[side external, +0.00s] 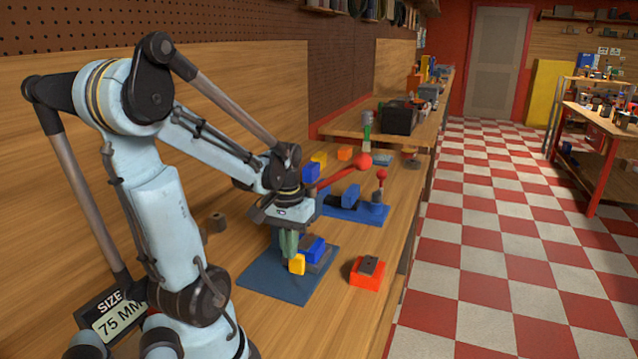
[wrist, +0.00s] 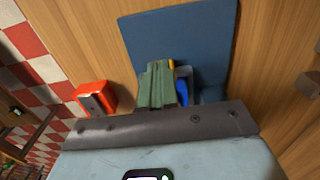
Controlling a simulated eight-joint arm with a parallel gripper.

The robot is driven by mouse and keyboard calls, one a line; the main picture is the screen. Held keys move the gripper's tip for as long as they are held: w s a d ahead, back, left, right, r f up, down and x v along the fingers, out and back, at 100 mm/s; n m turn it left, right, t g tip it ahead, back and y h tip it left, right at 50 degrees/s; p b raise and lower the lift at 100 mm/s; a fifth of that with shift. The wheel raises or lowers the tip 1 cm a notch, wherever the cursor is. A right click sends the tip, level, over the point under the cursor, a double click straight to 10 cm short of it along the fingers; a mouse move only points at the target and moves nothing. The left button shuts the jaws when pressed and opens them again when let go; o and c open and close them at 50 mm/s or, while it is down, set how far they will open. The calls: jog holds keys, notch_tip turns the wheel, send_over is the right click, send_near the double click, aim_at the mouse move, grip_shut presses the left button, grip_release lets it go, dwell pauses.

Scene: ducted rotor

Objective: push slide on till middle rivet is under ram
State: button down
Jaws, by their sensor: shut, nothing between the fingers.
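My gripper (side external: 289,258) has green fingers that are shut with nothing between them. It points down over the dark blue mat (side external: 262,279), beside a blue block (side external: 314,247) and a small yellow block (side external: 297,264). The blue block rests on a dark grey part that may be the slide. In the wrist view my gripper (wrist: 158,68) hides much of the blue block (wrist: 182,90) and the yellow block (wrist: 171,64). I cannot tell whether the fingers touch them. I cannot make out the rivets or the ram.
An orange box with a dark top (side external: 367,273) stands right of the mat. A red-knobbed lever (side external: 363,161) reaches out behind my wrist. Behind is a blue plate (side external: 370,213) with a blue block and a red-knobbed post. Bare wood lies along the bench's front edge.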

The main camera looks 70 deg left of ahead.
aim_at(296, 258)
jog(key=shift+f, duration=2.75)
jog(key=shift+w+a, duration=0.25)
jog(key=shift+w+a, duration=0.8)
jog(key=shift+s+d, duration=0.45)
jog(key=shift+r, duration=0.1)
notch_tip(296, 258, up, 8)
dwell(0.7)
